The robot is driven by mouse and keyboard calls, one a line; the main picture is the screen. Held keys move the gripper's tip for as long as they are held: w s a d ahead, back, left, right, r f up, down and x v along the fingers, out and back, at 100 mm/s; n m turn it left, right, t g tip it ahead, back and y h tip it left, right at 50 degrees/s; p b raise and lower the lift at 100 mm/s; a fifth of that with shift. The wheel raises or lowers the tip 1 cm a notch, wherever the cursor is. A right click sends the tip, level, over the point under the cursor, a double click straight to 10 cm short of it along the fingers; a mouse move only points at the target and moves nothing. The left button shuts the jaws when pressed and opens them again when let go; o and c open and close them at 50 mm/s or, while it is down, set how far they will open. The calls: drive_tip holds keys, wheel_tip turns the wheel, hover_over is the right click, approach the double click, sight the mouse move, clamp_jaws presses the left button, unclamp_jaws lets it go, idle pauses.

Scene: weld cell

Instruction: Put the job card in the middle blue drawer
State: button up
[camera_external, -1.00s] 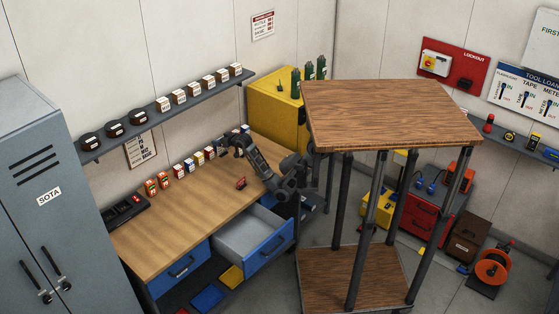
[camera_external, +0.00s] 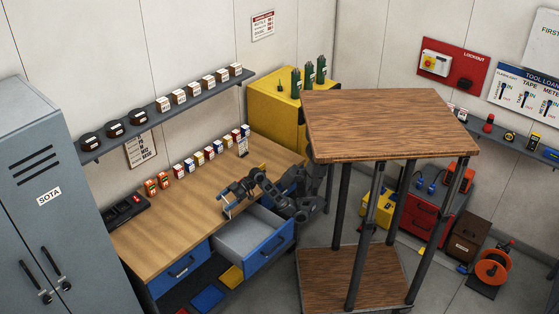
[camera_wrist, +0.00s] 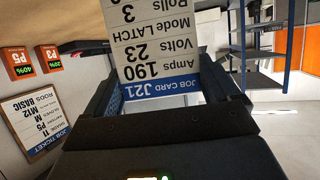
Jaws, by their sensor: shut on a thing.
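The job card (camera_wrist: 158,50), white with a blue "JOB CARD J21" band, is between the fingers of my gripper (camera_wrist: 165,95) in the wrist view and appears upside down there. In the external view my gripper (camera_external: 228,207) is over the workbench top, just behind and left of the open drawer; the card is too small to make out clearly there. The middle blue drawer (camera_external: 268,261) is pulled out, and its visible grey inside looks empty. My arm crosses near its back right corner.
The wooden workbench (camera_external: 160,228) has a row of small boxes (camera_external: 200,158) along its back and a dark tray (camera_external: 124,214) at left. Another blue drawer (camera_external: 180,266) is shut. A tall wood-topped stand (camera_external: 390,125) is close on the right.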

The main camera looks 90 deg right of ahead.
drive_tip(key=s+a+f+n+g+y, duration=0.2)
drive_tip(key=s+a+n+y, duration=0.1)
drive_tip(key=s+a, duration=0.35)
drive_tip(key=s+d+f+p, duration=0.4)
drive_tip(key=s+d+f, duration=0.1)
drive_tip(key=d+f, duration=0.1)
drive_tip(key=w+a+f, duration=0.3)
drive_tip(key=a+f, duration=0.7)
drive_tip(key=a, duration=0.1)
drive_tip(key=shift+f, duration=0.35)
drive_tip(key=shift+f, duration=0.2)
drive_tip(key=o, duration=1.1)
drive_tip(key=shift+s, duration=0.1)
